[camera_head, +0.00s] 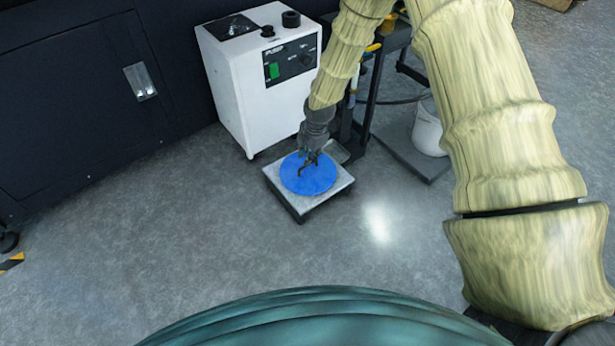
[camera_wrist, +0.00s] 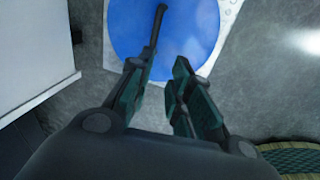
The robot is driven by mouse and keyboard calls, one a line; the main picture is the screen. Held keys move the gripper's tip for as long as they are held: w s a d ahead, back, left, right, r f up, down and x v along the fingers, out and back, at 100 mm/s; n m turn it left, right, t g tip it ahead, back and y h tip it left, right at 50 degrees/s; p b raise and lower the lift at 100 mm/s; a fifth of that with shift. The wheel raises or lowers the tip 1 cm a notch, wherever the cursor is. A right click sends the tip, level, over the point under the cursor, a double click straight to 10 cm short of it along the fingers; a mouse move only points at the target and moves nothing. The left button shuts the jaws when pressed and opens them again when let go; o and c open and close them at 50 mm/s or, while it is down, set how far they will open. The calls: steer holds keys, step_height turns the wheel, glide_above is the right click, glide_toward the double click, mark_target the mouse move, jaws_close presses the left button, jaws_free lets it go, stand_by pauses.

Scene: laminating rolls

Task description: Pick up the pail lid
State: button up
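The pail lid (camera_head: 322,180) is a flat blue disc lying on a low pale-topped platform (camera_head: 299,207). It also fills the top middle of the wrist view (camera_wrist: 195,25). A slender dark bar (camera_wrist: 157,22) shows against the lid; its lower end meets my left finger in the picture, and I cannot tell whether they touch. My gripper (camera_head: 310,158) is over the lid, pointing down. In the wrist view my gripper (camera_wrist: 163,68) has its two fingers apart, with blue lid and grey floor visible between them. Its height above the lid is unclear.
A white machine (camera_head: 262,85) with a dark control panel stands just behind the platform. A dark stand (camera_head: 372,90) rises behind on the right. A white pail (camera_head: 430,128) sits on a grey slab (camera_head: 408,158), partly hidden by my arm. Floor in front is clear.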

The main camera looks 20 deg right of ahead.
steer(key=w, duration=0.2)
steer(key=b, duration=0.3)
glide_toward(308, 169)
steer(key=shift+s+a+f+n, duration=0.25)
steer(key=shift+a+f+n, duration=0.05)
steer(key=shift+a+f, duration=0.5)
steer(key=shift+w+d+f+b, duration=0.1)
steer(key=shift+w+f+b, duration=0.15)
steer(key=shift+f+b, duration=0.6)
steer(key=shift+w+f+b, duration=0.25)
steer(key=shift+f+b, duration=0.45)
steer(key=shift+f, duration=0.1)
steer(key=shift+w+d+f+b, duration=0.1)
steer(key=shift+w+f+b, duration=0.1)
steer(key=shift+f+b, duration=0.65)
jaws_close()
